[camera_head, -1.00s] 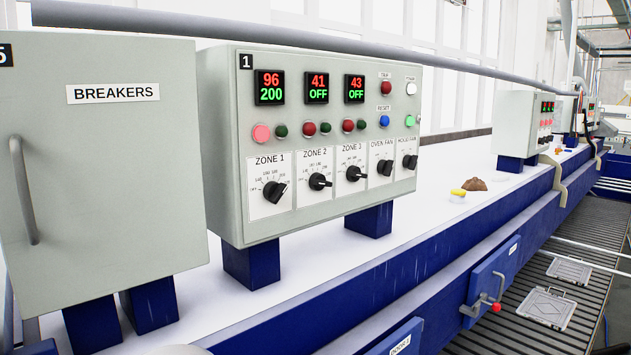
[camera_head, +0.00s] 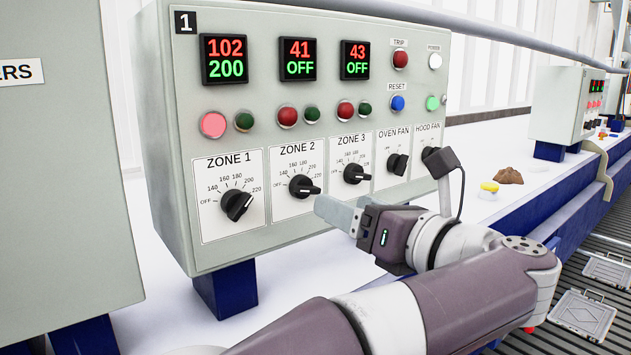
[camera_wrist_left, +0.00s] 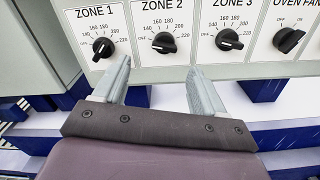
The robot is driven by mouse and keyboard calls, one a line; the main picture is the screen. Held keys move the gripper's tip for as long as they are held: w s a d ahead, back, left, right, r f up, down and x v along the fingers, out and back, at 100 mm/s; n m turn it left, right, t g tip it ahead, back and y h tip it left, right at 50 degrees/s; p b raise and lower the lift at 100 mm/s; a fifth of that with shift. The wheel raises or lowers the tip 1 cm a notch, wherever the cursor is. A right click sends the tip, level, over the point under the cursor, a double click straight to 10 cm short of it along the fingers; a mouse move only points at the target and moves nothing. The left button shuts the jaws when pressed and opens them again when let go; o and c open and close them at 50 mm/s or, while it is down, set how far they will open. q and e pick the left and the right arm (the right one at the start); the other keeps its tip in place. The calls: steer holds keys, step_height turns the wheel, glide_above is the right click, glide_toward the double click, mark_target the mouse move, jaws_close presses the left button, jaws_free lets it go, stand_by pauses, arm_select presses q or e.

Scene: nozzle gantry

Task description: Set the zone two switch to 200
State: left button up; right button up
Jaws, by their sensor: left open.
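The zone two switch (camera_head: 303,187) is a black rotary knob on a white plate with a printed scale from OFF to 220. Its grip lies nearly level; I cannot tell its pointing end for sure. The zone two display (camera_head: 298,59) reads 41 in red and OFF in green. My left gripper (camera_head: 328,210) is open and empty, just in front of the panel, below and right of the knob. In the left wrist view the fingers (camera_wrist_left: 157,68) point at the panel, and the knob (camera_wrist_left: 164,43) shows beyond and between them, apart from both. My right gripper is out of view.
The zone one knob (camera_head: 237,205) and zone three knob (camera_head: 355,173) flank it. The zone one display (camera_head: 225,58) reads 102 over 200. Lamps and buttons sit above; the oven fan knob (camera_head: 397,163) is to the right. The breaker cabinet (camera_head: 60,180) stands at left.

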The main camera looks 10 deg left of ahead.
mark_target(311, 191)
arm_select(q)
steer(key=x, duration=0.2)
steer(key=p+x, duration=0.1)
steer(key=x, duration=0.1)
steer(key=w+d+x, duration=0.1)
steer(key=x, duration=0.1)
steer(key=shift+a+p, duration=0.1)
steer(key=shift+p, duration=0.25)
steer(key=shift+p+x, duration=0.5)
steer(key=shift+x, duration=0.75)
steer(key=shift+s+a, duration=0.3)
steer(key=shift+s, duration=0.1)
steer(key=shift+w+d+f, duration=0.1)
steer(key=shift+w+f, duration=0.1)
steer(key=shift+w, duration=0.25)
steer(key=c, duration=1.1)
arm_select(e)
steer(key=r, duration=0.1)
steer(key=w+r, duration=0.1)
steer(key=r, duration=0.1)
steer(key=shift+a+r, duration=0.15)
